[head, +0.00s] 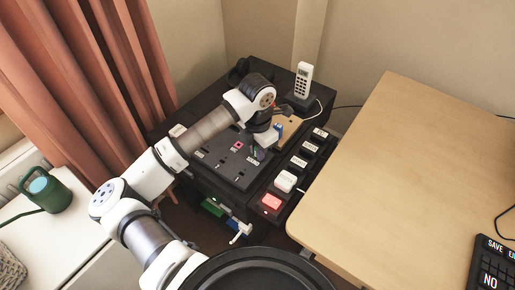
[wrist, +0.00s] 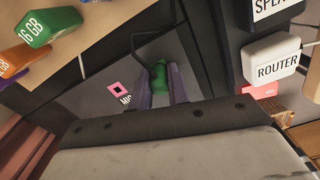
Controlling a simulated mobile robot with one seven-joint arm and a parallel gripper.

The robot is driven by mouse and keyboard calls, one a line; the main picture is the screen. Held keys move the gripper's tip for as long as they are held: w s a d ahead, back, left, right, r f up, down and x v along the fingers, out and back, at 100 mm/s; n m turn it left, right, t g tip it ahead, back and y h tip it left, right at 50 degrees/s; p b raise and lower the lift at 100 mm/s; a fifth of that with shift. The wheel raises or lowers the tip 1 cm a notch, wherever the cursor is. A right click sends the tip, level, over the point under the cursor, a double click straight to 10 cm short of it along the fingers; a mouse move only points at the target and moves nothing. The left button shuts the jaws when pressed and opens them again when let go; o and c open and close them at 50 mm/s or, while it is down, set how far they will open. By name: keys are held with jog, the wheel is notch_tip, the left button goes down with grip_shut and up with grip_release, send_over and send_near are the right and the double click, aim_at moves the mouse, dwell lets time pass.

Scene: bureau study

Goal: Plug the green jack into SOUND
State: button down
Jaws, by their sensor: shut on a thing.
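The green jack (wrist: 158,76) is between the two fingers of my gripper (wrist: 160,88) in the wrist view, with a dark cable running up from it. My gripper is shut on it. In the head view my gripper (head: 259,153) is low over the black panel (head: 226,172), beside a white label that seems to read SOUND (head: 252,161). The SOUND socket itself is hidden or too small to make out. I cannot tell whether the jack's tip touches the panel. The pink MIC socket (wrist: 117,88) is left of the jack in the wrist view.
A wooden block (head: 290,128) with colored USB sticks stands behind my gripper. A power strip with a white ROUTER plug (wrist: 273,61) and a red switch (head: 271,202) lies to the right. A white phone (head: 302,82) stands at the back. The wooden desk (head: 400,170) is on the right.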

jog(key=c, duration=1.3)
grip_release()
jog(key=shift+o, duration=0.2)
jog(key=shift+r, duration=0.15)
notch_tip(320, 180, up, 14)
jog(key=b, duration=0.1)
jog(key=shift+f, duration=0.2)
